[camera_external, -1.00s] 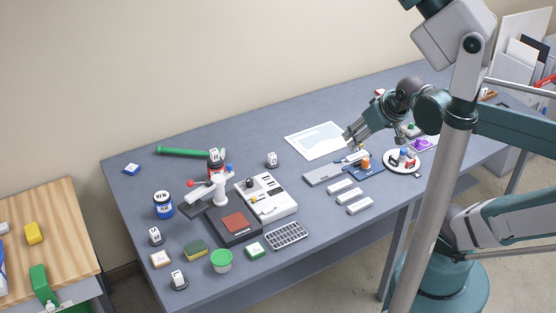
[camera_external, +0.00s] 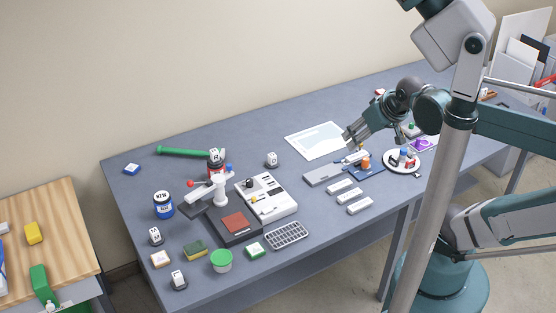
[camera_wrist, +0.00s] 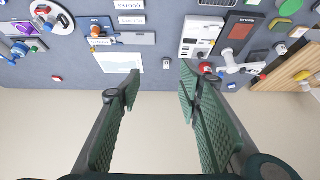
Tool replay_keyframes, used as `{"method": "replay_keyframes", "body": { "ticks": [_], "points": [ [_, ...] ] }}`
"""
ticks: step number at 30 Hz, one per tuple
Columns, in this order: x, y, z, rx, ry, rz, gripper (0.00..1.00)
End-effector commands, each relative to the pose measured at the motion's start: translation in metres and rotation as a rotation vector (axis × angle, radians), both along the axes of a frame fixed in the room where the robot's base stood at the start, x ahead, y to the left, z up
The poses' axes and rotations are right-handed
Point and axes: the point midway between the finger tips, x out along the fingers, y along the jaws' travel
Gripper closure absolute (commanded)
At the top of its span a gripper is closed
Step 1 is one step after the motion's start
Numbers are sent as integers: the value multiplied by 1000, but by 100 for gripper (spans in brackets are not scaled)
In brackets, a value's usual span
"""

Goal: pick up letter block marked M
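Several small white letter blocks with dark marks are in the external view. One block (camera_external: 272,160) stands alone near the back middle of the table, one block (camera_external: 214,155) sits on a red-and-dark container, and two blocks (camera_external: 155,236) (camera_external: 178,278) are at the front left. I cannot read which is marked M. My gripper (camera_external: 351,138) is above the table's right half, well right of these blocks. In the wrist view my gripper (camera_wrist: 160,78) is open and empty, its green pads wide apart. A small white block (camera_wrist: 166,63) shows beyond the gap.
The grey table (camera_external: 130,195) holds a white device (camera_external: 280,208), a stand with a red pad (camera_external: 234,222), a blue-and-white jar (camera_external: 163,205), a green tool (camera_external: 185,151), a green tub (camera_external: 221,261), a white paper (camera_external: 318,140) and a round plate (camera_external: 390,168). A wooden side table (camera_external: 60,225) stands left.

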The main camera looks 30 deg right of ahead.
Motion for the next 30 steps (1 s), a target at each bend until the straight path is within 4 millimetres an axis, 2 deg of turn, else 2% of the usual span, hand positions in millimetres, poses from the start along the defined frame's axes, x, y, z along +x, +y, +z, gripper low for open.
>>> {"method": "replay_keyframes", "body": {
  "ticks": [8,13,30],
  "points": [
    [4,3,2,-5,5,14,65],
    [16,10,8,-18,19,49,65],
    [89,64,28,-99,103,274,65]
  ]
}}
